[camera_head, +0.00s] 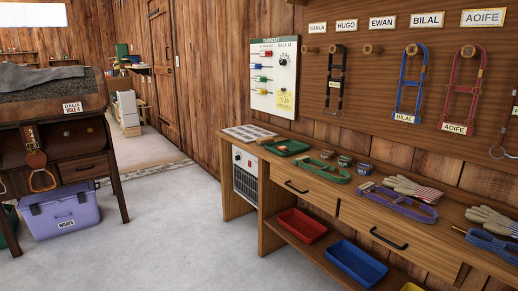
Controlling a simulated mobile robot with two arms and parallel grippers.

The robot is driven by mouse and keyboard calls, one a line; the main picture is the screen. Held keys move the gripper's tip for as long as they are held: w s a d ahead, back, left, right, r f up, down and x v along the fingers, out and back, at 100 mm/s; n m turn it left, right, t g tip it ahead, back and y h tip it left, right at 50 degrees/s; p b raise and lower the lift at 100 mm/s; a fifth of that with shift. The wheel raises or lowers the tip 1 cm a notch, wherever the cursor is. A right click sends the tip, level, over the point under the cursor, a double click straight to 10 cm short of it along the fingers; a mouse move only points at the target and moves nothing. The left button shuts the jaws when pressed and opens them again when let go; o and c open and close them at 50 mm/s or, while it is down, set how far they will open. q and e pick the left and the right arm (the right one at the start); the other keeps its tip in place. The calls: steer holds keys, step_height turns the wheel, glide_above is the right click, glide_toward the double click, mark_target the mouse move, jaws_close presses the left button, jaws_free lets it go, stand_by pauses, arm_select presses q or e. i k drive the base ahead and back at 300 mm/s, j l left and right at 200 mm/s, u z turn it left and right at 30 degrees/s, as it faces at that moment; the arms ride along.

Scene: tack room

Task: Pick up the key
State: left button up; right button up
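I cannot make out a key for certain in the head view. A long wooden workbench (350,197) runs along the right wall with many small items on it. At its far end is a small dark green tray (287,148), whose contents are too small to tell. A whitish sheet (247,132) lies beside the tray. A white turnout board (273,103) on the wall above holds several small coloured pegs or tags and a yellow note. Neither of my grippers shows.
Coloured halters and gloves (413,190) lie along the bench. Red (301,226) and blue (356,264) bins sit on its lower shelf. A saddle stand (70,148) and purple box (62,216) are at left. The grey floor (180,235) between is clear.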

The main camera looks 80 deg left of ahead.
mark_target(283, 148)
steer(key=u, duration=2.25)
